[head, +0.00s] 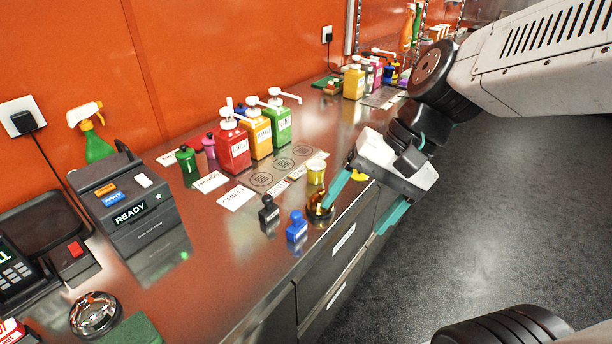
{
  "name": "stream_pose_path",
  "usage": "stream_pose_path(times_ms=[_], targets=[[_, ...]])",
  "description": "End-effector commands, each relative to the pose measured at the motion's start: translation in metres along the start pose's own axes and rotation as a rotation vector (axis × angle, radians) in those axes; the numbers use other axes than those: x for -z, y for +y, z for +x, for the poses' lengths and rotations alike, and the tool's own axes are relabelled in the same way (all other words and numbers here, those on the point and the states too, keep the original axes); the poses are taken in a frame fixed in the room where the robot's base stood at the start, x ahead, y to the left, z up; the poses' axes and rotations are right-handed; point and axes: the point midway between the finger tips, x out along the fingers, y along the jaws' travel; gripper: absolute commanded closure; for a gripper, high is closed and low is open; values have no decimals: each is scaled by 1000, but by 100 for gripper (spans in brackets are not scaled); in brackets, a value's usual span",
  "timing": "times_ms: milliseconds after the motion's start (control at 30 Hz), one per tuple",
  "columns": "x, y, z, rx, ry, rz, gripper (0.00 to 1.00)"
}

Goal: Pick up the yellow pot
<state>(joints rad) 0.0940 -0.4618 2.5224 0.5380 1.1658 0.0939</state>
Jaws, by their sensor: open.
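The yellow pot (316,172) is a small round jar with a pale top. It stands upright on the steel counter, near the front edge. My gripper (364,203) is open, its two teal fingers spread wide. It is to the right of the yellow pot and apart from it in the picture. The right finger hangs in front of the counter's drawer fronts. Nothing shows between the fingers.
A black pot (269,212) and a blue pot (297,228) stand left of the dish. Red (234,147), orange (258,134) and green (279,125) pump bottles stand behind.

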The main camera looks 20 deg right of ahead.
Motion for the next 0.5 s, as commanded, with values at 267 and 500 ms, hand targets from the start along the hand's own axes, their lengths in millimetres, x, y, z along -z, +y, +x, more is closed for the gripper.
stream_pose_path(times_ms=[267, 500], targets=[[113, -58, 38, 506, -159, 727, 24], [233, -34, 65, 848, -195, 1350, 24]])
